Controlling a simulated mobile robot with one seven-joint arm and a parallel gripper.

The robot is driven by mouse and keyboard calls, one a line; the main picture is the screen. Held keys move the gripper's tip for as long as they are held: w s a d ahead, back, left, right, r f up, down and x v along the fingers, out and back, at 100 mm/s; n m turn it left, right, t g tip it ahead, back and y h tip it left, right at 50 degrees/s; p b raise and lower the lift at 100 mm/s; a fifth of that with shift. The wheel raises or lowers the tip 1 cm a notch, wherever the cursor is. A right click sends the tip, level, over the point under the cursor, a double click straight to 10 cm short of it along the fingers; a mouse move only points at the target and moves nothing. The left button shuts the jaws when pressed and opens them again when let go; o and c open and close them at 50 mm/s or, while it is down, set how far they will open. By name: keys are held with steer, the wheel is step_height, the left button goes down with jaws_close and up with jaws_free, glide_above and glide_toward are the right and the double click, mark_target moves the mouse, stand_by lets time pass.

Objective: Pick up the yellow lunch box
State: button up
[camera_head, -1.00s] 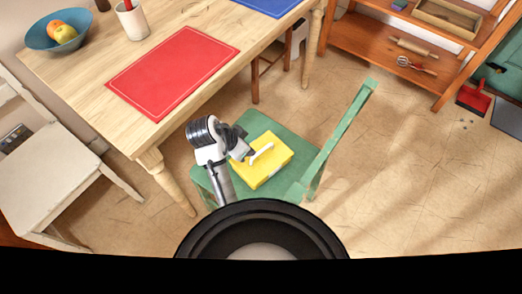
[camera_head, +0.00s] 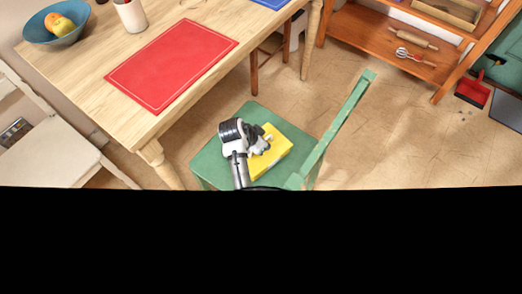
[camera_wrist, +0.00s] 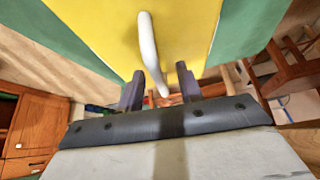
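The yellow lunch box (camera_head: 277,155) lies on the seat of the green chair (camera_head: 207,163), with my arm partly covering it in the head view. In the wrist view the yellow box (camera_wrist: 105,30) fills the top middle, and its white handle (camera_wrist: 148,50) reaches down towards my gripper (camera_wrist: 160,88). The two dark fingers are apart, with the handle's end between or just beyond them. I cannot tell the exact depth. The fingers do not press on the handle.
The wooden table (camera_head: 75,66) with a red mat (camera_head: 172,64) stands left of the green chair. The chair's backrest (camera_head: 335,130) rises on the right. A white chair (camera_head: 50,150) is at far left. Open floor (camera_head: 400,130) lies to the right.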

steer(key=shift+c, duration=0.5)
jaws_close()
step_height(320, 180, up, 20)
steer(key=p, duration=0.2)
steer(key=shift+p, duration=0.35)
